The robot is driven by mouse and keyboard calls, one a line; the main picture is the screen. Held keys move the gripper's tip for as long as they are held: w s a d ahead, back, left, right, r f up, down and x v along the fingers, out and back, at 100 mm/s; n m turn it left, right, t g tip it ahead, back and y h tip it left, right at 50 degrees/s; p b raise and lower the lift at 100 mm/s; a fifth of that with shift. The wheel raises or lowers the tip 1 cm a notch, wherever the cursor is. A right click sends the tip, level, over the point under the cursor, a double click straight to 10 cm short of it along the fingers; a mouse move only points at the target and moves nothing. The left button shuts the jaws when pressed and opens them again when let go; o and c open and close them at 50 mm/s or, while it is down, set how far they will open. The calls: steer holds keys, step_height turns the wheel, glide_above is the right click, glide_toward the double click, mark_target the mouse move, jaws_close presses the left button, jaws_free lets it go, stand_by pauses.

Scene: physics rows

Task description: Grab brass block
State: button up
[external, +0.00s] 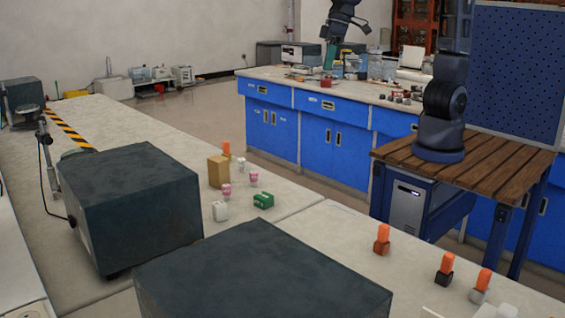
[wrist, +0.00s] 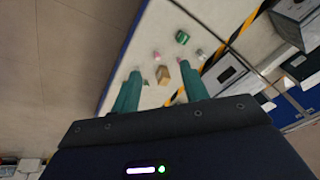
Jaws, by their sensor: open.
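The brass block (external: 218,171) is a tan, upright box on the pale bench at the left of the external view. In the wrist view the brass block (wrist: 162,75) appears small and distant, framed between my fingertips. My gripper (external: 329,58) has teal fingers pointing down at the top middle of the external view, well away from the block. In the wrist view my gripper (wrist: 161,73) is open, with nothing between its fingers.
Close around the block are pink-and-white items (external: 253,179), a green block (external: 263,200), a white item (external: 220,211) and an orange-topped item (external: 226,149). Large dark boxes (external: 140,200) stand nearby. A blue-fronted bench (external: 320,135) carries clutter. Floor separates the benches.

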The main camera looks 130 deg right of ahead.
steer(key=w+d+f+m+g+h, duration=0.1)
steer(key=w+d+f+m, duration=0.3)
steer(key=d, duration=0.4)
steer(key=w+d+f+m+g, duration=0.1)
steer(key=w+d+f+m, duration=0.1)
steer(key=w+d+f, duration=0.5)
steer(key=m+g+h, duration=0.2)
steer(key=m+h, duration=0.1)
steer(key=m, duration=0.1)
glide_toward(226, 142)
steer(key=shift+m, duration=0.3)
steer(key=shift+x, duration=5.55)
jaws_close()
